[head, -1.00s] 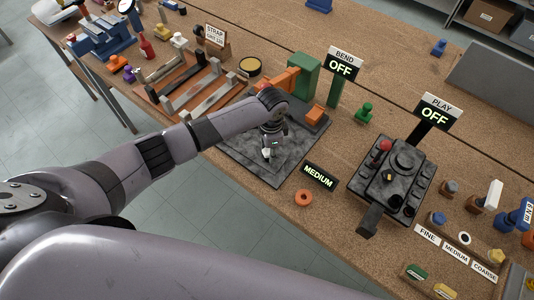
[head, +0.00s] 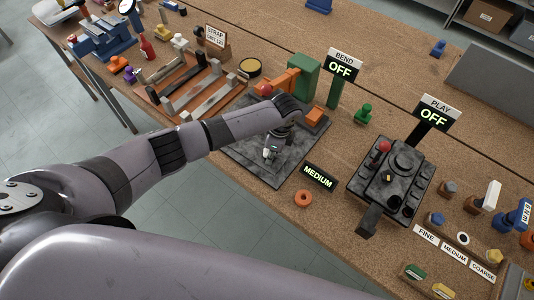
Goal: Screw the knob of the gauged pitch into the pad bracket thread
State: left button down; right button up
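My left gripper (head: 270,153) points down over the dark plate (head: 238,158) in front of the green block. It is small and partly covered by its own wrist, so I cannot tell whether it is open or holds anything. A black sign (head: 318,177) reads MEDIUM. On the right, FINE, MEDIUM and COARSE labels (head: 454,254) lie beside a blue piece (head: 435,218), a white-topped piece (head: 463,238) and a yellow knob-like piece (head: 494,256). I cannot make out the pad bracket thread. My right gripper is not in view.
The green block with orange arm (head: 303,75) and BEND OFF sign (head: 342,68) stand behind the gripper. The dark PLAY fixture (head: 395,178) stands to the right. An orange ring (head: 303,198) lies near the front edge. A wooden rack of bars (head: 190,95) is at left.

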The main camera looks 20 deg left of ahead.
pick_arm(q)
jog(key=m, duration=0.3)
jog(key=shift+s+t+p, duration=0.1)
jog(key=shift+t+p, duration=0.2)
jog(key=m, duration=0.2)
jog(key=shift+s+m, duration=0.1)
jog(key=shift+m, duration=0.2)
jog(key=shift+m, duration=0.3)
jog(key=c, duration=1.7)
grip_release()
jog(key=shift+m, duration=0.3)
jog(key=o, duration=0.6)
jog(key=shift+r, duration=0.1)
jog(key=r, duration=0.4)
jog(key=d+r, duration=0.1)
jog(key=r, duration=0.6)
jog(key=shift+s+d+r, duration=0.2)
jog(key=shift+s+r, duration=0.15)
jog(key=shift+s, duration=0.05)
